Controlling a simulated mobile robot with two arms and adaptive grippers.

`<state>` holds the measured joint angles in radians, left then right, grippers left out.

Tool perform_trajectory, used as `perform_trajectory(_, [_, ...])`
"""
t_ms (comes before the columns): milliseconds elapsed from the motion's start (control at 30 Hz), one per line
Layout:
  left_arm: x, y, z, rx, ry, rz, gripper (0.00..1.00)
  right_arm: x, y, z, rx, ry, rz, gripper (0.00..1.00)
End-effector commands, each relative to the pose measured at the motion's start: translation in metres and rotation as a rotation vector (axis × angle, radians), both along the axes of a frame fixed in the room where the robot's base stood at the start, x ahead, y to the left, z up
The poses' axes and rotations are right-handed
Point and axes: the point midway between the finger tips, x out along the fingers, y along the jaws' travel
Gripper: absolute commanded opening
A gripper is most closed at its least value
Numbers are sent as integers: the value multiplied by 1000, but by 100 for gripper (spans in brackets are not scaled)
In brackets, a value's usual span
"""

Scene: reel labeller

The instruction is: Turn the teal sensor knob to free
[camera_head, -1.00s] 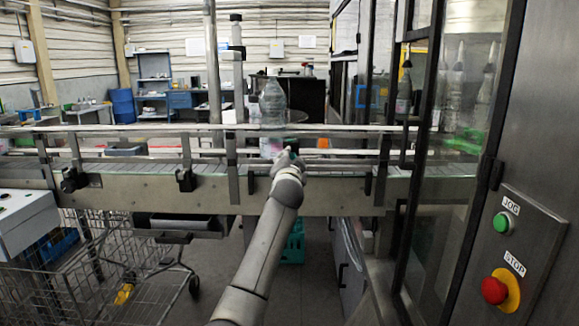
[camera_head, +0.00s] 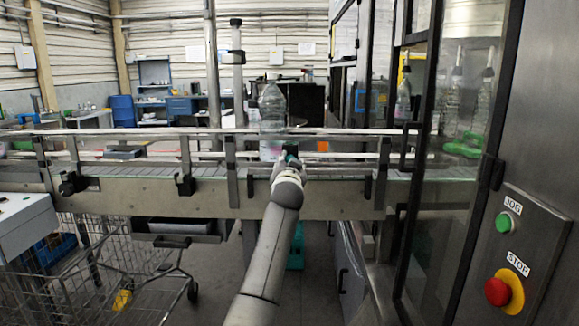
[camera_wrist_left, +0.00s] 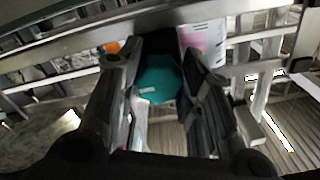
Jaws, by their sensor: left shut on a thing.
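The teal sensor knob (camera_wrist_left: 157,80) sits between the two fingers of my left gripper (camera_wrist_left: 155,95) in the left wrist view, with a short pale mark on its face. The fingers are shut on its sides. In the head view, my left gripper (camera_head: 289,160) is at the conveyor's front rail, and only a small bit of teal shows at its tip. The knob's setting cannot be read from these frames. My right gripper is not in view.
A clear bottle (camera_head: 272,110) stands on the conveyor (camera_head: 130,190) just behind my left gripper. Guide rails run across in front. A wire cart (camera_head: 120,270) is at lower left. A panel with a green JOG button (camera_head: 502,223) and red STOP button (camera_head: 497,291) is at right.

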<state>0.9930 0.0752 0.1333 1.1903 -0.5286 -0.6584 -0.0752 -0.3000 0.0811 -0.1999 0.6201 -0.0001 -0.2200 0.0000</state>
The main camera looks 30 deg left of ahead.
Motion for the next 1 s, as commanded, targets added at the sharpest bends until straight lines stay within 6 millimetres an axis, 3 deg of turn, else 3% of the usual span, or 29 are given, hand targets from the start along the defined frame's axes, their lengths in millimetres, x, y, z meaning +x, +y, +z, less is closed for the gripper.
perform_trajectory(133, [1,-1,-4,-4,7,-1,10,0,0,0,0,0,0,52])
perform_trajectory(167, [0,-1,-4,-4,7,-1,35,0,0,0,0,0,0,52])
perform_trajectory(333, [0,-1,-3,-3,5,-1,56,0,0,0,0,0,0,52])
perform_trajectory(733, [-2,-2,-1,-1,1,0,56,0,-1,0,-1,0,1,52])
perform_trajectory(1000, [-26,-13,-1,-1,0,-1,56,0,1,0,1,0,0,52])
